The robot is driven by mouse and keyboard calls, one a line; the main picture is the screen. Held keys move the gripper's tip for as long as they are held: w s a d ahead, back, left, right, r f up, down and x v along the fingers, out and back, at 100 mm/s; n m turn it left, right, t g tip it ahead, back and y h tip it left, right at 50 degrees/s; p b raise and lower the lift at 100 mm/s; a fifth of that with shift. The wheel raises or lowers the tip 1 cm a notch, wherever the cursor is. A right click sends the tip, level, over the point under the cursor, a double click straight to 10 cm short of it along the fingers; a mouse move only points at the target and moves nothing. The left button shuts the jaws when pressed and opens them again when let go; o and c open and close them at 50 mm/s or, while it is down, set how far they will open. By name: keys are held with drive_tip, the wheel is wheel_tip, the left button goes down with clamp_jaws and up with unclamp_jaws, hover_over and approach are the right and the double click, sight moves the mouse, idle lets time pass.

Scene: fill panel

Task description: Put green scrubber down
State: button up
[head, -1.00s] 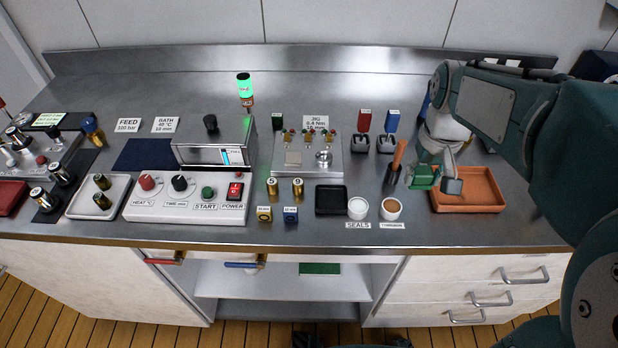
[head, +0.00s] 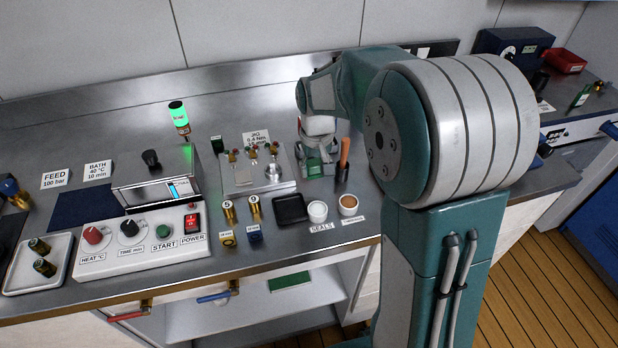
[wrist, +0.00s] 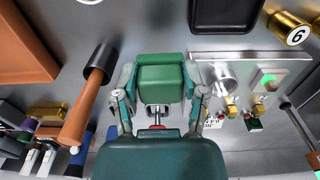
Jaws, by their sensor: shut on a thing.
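The green scrubber (wrist: 162,78) is a green block held between the two fingers of my gripper (wrist: 160,98) in the wrist view. In the head view my gripper (head: 316,158) hangs at the right side of the jig, just left of the orange-handled tool. The scrubber (head: 313,168) shows there as a small green patch low between the fingers. I cannot tell whether it touches the bench. My arm hides part of the bench to the right.
The metal jig (head: 258,172) stands close left of my gripper. The orange-handled tool (head: 344,152) stands close right. The terracotta tray (wrist: 25,50) shows in the wrist view.

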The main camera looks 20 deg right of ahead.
sight(321, 159)
drive_tip(key=shift+w+d+f, duration=0.4)
drive_tip(key=shift+f, duration=0.15)
drive_tip(key=shift+w+d+f, duration=0.4)
drive_tip(key=shift+f, duration=0.15)
drive_tip(key=f, duration=0.1)
drive_tip(key=a+f, duration=0.1)
drive_tip(key=f, duration=0.1)
drive_tip(key=shift+w+f, duration=0.15)
drive_tip(key=shift+a, duration=0.35)
drive_tip(key=shift+d+f, duration=0.1)
drive_tip(key=shift+d, duration=0.15)
drive_tip(key=o, duration=1.1)
drive_tip(key=shift+d, duration=0.35)
drive_tip(key=shift+a, duration=0.3)
drive_tip(key=shift+a+r, duration=0.1)
drive_tip(key=shift+r, duration=0.2)
drive_tip(key=r, duration=1)
drive_tip(key=shift+d+r, duration=0.2)
drive_tip(key=shift+r, duration=0.1)
drive_tip(key=shift+s+a+r, duration=0.1)
drive_tip(key=shift+s+r, duration=0.1)
drive_tip(key=shift+r, duration=0.35)
drive_tip(key=s+r+t, duration=0.2)
drive_tip(key=s, duration=1)
drive_tip(key=s+r+t, duration=0.3)
drive_tip(key=s, duration=0.9)
